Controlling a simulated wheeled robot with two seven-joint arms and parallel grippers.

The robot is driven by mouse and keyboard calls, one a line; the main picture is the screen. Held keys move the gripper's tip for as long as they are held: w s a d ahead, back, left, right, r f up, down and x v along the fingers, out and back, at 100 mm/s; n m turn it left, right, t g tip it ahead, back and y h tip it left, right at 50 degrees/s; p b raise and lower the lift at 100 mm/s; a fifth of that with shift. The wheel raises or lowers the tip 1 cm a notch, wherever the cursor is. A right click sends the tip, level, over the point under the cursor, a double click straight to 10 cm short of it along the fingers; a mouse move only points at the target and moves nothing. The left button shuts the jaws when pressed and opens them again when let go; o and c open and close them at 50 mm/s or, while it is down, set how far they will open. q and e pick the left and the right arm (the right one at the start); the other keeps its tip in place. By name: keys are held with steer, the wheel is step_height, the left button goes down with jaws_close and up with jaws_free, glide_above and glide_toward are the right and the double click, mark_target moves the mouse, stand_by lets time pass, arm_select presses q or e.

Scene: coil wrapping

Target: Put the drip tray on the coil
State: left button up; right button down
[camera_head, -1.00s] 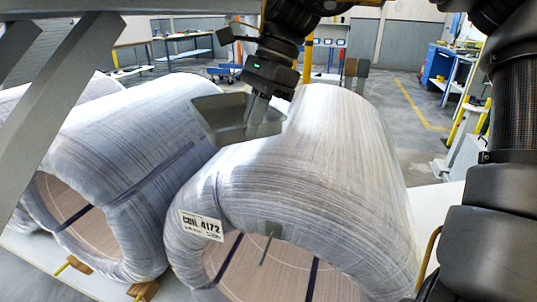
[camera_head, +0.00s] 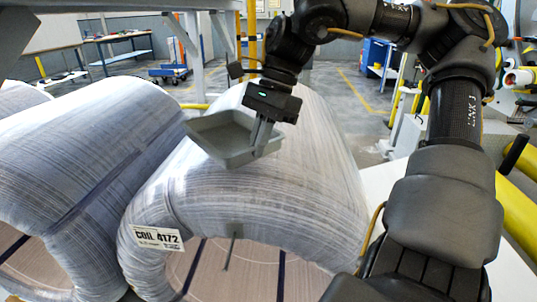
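The drip tray (camera_head: 219,141), a shallow grey-green rectangular pan, shows over the upper left side of the coil labelled 4172 (camera_head: 290,185). My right gripper (camera_head: 261,142) comes down from above, its fingers shut on the tray's right side. The tray looks slightly tilted, and its underside is hidden. I cannot tell whether it touches the coil. The coil lies on its side, wrapped in pale film, with a white label (camera_head: 157,238) on its near end. My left gripper is not in view.
Another wrapped coil (camera_head: 85,150) lies close on the left. A grey metal post (camera_head: 185,38) stands behind the coils. Yellow rails (camera_head: 510,205) are at the right. Open floor lies behind.

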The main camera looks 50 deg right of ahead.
steer(key=shift+s+d+f, duration=0.25)
steer(key=shift+d+f, duration=0.2)
steer(key=shift+f, duration=0.15)
steer(key=shift+s+d+f, duration=0.2)
steer(key=shift+d+f, duration=0.2)
steer(key=shift+f, duration=0.15)
steer(key=shift+s+d+f, duration=0.1)
steer(key=shift+s+f, duration=0.05)
steer(key=shift+f, duration=0.2)
step_height(320, 180, down, 2)
steer(key=shift+f+b, duration=0.25)
steer(key=shift+b, duration=0.2)
steer(key=shift+d+f, duration=0.1)
steer(key=shift+f, duration=0.15)
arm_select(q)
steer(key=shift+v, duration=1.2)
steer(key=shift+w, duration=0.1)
arm_select(e)
steer(key=shift+f, duration=0.1)
steer(key=c, duration=1.7)
jaws_free()
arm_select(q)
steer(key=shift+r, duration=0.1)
